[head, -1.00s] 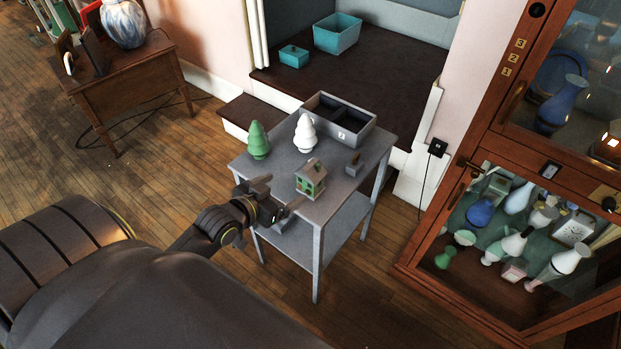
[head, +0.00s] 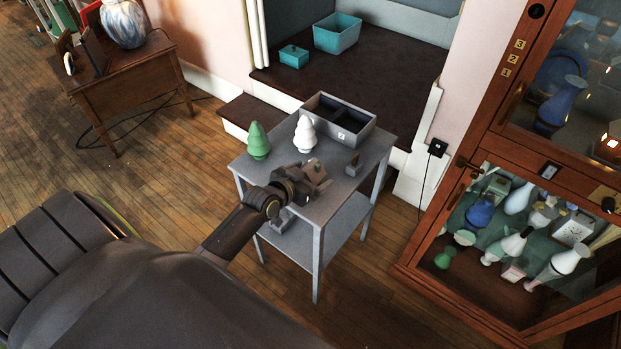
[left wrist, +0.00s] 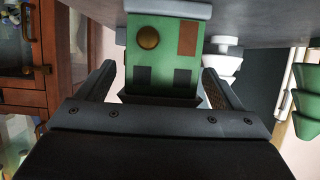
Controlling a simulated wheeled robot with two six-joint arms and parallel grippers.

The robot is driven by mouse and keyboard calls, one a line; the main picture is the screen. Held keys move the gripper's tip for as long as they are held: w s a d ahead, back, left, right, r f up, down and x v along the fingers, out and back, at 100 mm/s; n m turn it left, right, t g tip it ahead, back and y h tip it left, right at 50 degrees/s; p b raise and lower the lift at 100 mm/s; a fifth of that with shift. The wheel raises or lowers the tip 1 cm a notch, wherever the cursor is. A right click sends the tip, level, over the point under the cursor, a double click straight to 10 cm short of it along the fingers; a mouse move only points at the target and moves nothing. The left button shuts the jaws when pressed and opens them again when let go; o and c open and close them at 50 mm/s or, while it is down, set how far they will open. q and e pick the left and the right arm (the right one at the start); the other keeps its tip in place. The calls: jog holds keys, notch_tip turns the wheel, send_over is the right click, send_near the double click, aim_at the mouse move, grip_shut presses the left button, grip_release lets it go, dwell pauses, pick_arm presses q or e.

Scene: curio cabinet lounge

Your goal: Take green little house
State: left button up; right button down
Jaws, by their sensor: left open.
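The green little house (left wrist: 165,62) shows close up in the left wrist view, upside down, with a round brown spot and dark windows. In the head view my left arm hides most of it on the grey table (head: 262,176). My left gripper (head: 312,178) is over the front part of the table at the house. Its two fingers (left wrist: 158,88) stand apart, one on each side of the house, with gaps visible between them and its walls. My right gripper is not in view.
A green tree (head: 258,142) and a white tree (head: 305,135) stand behind the gripper. A grey divided box (head: 358,132) is at the back of the table. A small dark item (head: 354,166) stands to the right. A glass cabinet (head: 440,200) is further right.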

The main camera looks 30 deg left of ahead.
pick_arm(q)
jog(key=shift+w+f, duration=0.1)
jog(key=shift+w, duration=0.1)
jog(key=c, duration=1.1)
jog(key=shift+c, duration=0.2)
notch_tip(320, 180, up, 10)
jog(key=shift+r+p, duration=0.1)
jog(key=shift+p, duration=0.45)
